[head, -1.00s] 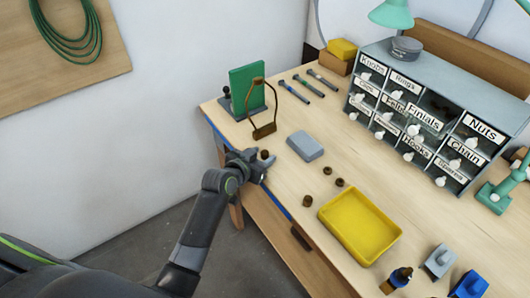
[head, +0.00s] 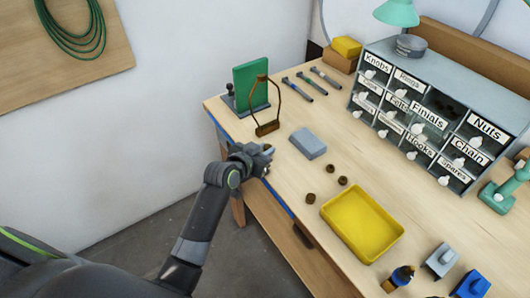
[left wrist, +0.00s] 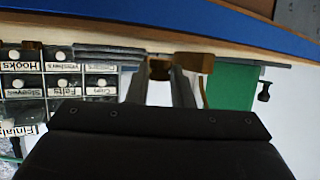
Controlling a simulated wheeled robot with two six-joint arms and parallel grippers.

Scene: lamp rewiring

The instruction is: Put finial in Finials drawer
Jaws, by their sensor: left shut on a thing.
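My left gripper (head: 268,152) is at the table's front left edge, shut on a small dark brown finial. In the left wrist view the finial (left wrist: 160,68) sits between the two fingertips. The drawer cabinet (head: 470,92) stands at the back right of the table. Its Finials drawer (head: 428,117) is in the middle, with a dark opening above its label, so it appears pulled out. My gripper is far to the left of this drawer. My right gripper is not in view.
Several small brown pieces (head: 310,198) lie near a yellow tray (head: 362,222). A grey-blue box (head: 308,143), a brown wire frame on a block (head: 267,128) and a green panel (head: 251,86) stand near the gripper.

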